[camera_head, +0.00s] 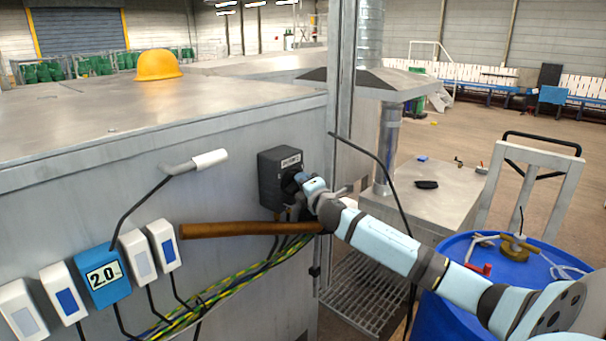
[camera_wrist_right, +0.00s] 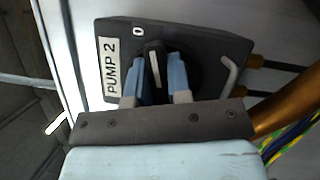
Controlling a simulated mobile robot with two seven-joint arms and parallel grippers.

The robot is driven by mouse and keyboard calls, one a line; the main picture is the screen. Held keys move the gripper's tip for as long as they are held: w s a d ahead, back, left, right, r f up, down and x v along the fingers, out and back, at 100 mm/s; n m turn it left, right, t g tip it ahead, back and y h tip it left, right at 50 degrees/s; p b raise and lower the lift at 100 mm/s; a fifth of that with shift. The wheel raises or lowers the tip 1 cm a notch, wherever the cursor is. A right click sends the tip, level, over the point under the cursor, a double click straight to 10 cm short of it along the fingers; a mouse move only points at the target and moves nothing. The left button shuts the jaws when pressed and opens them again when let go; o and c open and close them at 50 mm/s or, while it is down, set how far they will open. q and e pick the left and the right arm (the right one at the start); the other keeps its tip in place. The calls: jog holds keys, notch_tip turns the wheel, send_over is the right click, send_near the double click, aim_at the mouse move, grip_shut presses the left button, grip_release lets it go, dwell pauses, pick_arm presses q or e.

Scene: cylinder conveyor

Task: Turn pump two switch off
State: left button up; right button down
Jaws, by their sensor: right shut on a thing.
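The pump two switch is a dark grey box (camera_head: 268,180) on the side of the metal cabinet, with a white label on top. In the right wrist view the box (camera_wrist_right: 205,45) fills the upper middle, turned sideways, with a "PUMP 2" label (camera_wrist_right: 113,68) and a "0" mark (camera_wrist_right: 137,31). Its black knob has a white line (camera_wrist_right: 155,62) pointing up the picture, towards the side with the "0". My right gripper (camera_wrist_right: 160,80) is shut on the knob, one blue finger on each side. In the head view my right gripper (camera_head: 302,184) covers the knob. My left gripper is out of view.
A brown bar (camera_head: 250,229) runs just below the switch box. Cables (camera_head: 230,285) hang under it. Several blue and white boxes (camera_head: 102,275) line the cabinet's left. A yellow helmet (camera_head: 158,65) lies on top. A blue barrel (camera_head: 500,262) stands under my right arm.

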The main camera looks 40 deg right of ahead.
jog(key=shift+m+p, duration=0.3)
jog(key=shift+m, duration=0.5)
jog(key=shift+f+m+g, duration=0.1)
jog(key=shift+m+g, duration=0.4)
jog(key=shift+m, duration=0.5)
jog(key=c, duration=1.1)
grip_release()
jog(key=shift+f, duration=0.1)
jog(key=shift+o, duration=0.2)
